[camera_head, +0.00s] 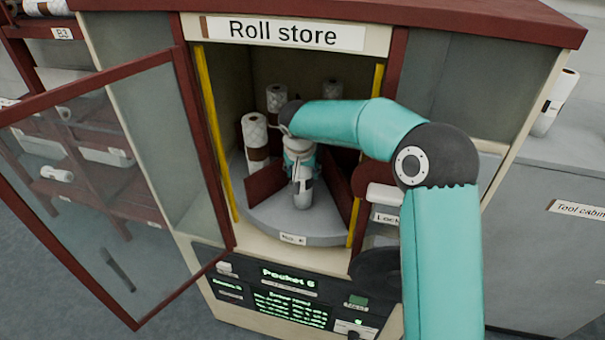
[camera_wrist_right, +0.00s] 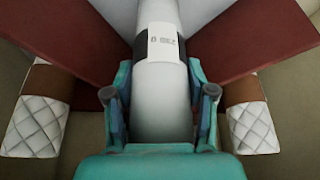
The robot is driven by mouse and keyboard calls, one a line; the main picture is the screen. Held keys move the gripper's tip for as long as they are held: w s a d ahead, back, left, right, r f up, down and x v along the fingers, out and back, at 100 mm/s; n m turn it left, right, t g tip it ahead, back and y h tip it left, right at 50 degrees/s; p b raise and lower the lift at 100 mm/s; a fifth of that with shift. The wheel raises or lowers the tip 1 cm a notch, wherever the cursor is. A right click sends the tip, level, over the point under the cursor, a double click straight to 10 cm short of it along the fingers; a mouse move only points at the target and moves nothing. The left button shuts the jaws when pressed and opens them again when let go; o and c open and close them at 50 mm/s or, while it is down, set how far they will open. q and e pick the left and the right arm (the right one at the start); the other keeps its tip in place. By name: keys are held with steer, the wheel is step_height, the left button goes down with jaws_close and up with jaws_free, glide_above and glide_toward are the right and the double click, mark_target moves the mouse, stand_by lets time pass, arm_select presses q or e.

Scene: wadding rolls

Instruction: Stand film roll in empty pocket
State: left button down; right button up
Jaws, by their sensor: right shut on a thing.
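The film roll (camera_head: 303,192) is white with a dark band and a printed label, which shows in the right wrist view (camera_wrist_right: 160,45). My right gripper (camera_head: 300,165) is shut on it, with one finger on each side (camera_wrist_right: 162,108). The roll is inside the front pocket of the grey turntable (camera_head: 265,229), between two dark red dividers. It looks near upright. I cannot tell whether its lower end touches the turntable. No other roll shows in this pocket. My left gripper is out of view.
Quilted wadding rolls (camera_head: 256,140) with brown bands stand in neighbouring pockets. Yellow strips (camera_head: 215,130) edge the opening of the roll store. Its glazed door (camera_head: 100,180) stands open to the left. The panel below (camera_head: 290,295) reads "Pocket 6".

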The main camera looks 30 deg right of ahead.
steer(key=shift+f, duration=0.55)
steer(key=o, duration=1.6)
steer(key=shift+r, duration=0.1)
steer(key=v, duration=1.2)
steer(key=shift+b, duration=0.3)
steer(key=shift+s, duration=0.15)
